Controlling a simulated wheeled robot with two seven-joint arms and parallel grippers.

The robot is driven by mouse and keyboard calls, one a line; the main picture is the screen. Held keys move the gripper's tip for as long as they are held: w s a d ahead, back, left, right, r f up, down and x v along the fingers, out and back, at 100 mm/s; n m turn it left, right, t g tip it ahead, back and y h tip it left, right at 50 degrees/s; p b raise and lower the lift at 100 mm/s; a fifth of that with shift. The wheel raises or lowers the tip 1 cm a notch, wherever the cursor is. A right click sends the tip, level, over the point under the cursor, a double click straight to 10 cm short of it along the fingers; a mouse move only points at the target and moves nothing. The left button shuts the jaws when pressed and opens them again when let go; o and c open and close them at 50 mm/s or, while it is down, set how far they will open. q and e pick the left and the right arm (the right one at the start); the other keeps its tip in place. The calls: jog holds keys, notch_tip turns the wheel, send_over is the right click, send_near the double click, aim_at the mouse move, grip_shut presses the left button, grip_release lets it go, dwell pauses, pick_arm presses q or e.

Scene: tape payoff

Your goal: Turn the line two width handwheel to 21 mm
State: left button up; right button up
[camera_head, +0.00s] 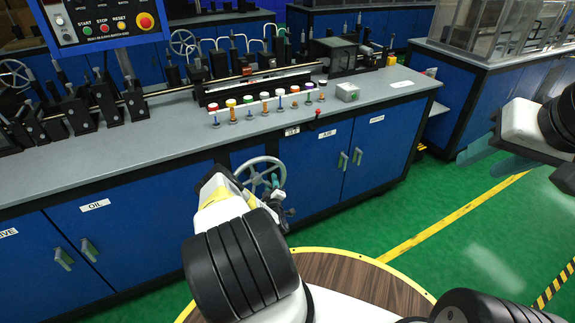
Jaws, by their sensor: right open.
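A grey spoked handwheel (262,167) stands out from the front of the blue cabinet, below the bench top. No width scale or line label can be read on it. My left gripper (272,186) is at the lower part of this wheel, overlapping it in the view. My white wrist hides part of the wheel, and I cannot tell whether the fingers touch or hold the rim. My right gripper (487,157) is open and empty at the right, above the green floor and away from the bench.
Other handwheels stand at the back (183,42) and far left (14,75). A control panel (100,20) hangs upper left. Green floor (400,205) is free at the right.

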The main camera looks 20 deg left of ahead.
pick_arm(q)
jog(key=shift+w+a, duration=0.2)
jog(key=shift+w, duration=0.2)
grip_shut()
dwell(1.2)
